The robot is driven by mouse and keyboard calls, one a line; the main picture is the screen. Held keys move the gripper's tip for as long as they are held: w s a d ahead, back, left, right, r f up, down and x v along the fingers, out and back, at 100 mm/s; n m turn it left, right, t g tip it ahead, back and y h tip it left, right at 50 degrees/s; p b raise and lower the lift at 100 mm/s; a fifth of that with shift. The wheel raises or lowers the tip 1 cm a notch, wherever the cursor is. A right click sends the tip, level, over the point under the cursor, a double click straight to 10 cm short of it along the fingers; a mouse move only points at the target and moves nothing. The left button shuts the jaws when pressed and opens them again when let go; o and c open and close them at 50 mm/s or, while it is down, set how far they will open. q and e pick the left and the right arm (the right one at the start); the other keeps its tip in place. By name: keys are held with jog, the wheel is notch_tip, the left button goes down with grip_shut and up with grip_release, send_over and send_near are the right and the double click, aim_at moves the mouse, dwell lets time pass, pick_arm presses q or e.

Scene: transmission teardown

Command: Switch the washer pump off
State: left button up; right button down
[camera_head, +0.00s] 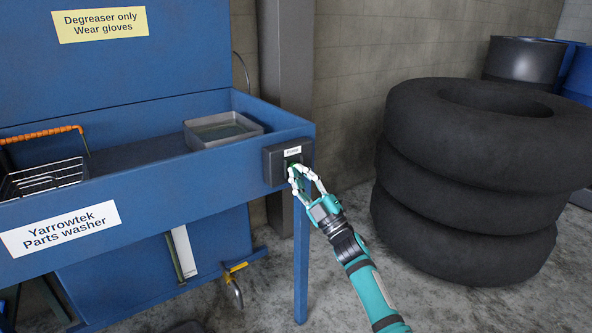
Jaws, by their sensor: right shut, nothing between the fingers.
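The blue parts washer (150,181) stands at the left, with a white label reading "Yarrowtek Parts washer". A dark switch box (272,167) with a small white label is fixed at the right end of its front. A bit of green shows on the box beside my fingertips; the switch itself is mostly hidden, and its position cannot be told. My right gripper (294,170) is shut and empty, its fingertips at the front of the box. I cannot tell whether they touch it. My left gripper is not in view.
A grey tray (222,130) and a wire basket (45,178) sit in the washer. Stacked black tyres (470,185) stand to the right of my arm. A yellow-handled valve (236,268) hangs under the washer. Dark and blue drums (522,60) stand behind the tyres.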

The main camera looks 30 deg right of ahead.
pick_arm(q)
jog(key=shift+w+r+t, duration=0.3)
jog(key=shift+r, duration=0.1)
pick_arm(e)
jog(key=shift+w, duration=0.15)
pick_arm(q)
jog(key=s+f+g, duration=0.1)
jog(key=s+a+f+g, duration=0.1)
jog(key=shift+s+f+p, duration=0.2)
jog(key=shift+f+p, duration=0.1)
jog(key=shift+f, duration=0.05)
pick_arm(e)
jog(key=shift+s, duration=0.65)
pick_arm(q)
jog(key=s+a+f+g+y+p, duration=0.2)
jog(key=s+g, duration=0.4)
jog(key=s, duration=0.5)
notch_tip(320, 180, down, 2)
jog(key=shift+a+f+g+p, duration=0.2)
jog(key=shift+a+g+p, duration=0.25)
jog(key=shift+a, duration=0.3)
pick_arm(e)
jog(key=s, duration=0.6)
jog(key=shift+d, duration=0.3)
